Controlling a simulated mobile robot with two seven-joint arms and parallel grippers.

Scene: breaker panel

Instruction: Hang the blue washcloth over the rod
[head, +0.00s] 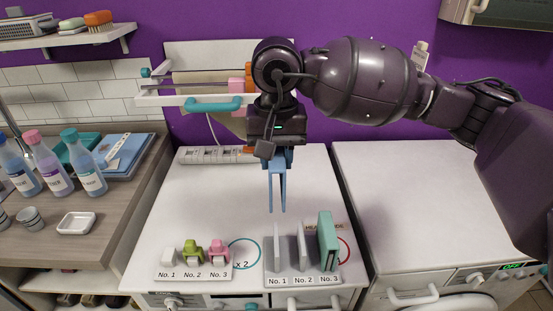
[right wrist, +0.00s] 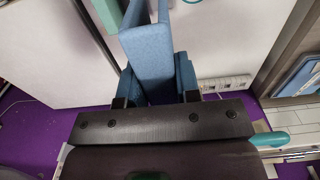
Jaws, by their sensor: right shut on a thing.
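The blue washcloth (head: 283,185) hangs folded from my right gripper (head: 276,153), its two flaps pointing down above the white counter. My right gripper is shut on its upper part. In the right wrist view the washcloth (right wrist: 150,58) stretches away from between the fingers (right wrist: 155,98). On the purple wall, behind and left of the gripper, is a white rack with a beige bar (head: 200,78) and a teal bar (head: 212,104); I cannot tell which is the rod. My right wrist hides the rack's right end. My left gripper is not in view.
Below the cloth stand a numbered holder with upright plates (head: 302,268) and a numbered holder with small coloured pieces (head: 192,268). A power strip (head: 212,155) lies at the counter's back. Bottles (head: 84,165) stand at left. The middle of the white counter (head: 225,205) is clear.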

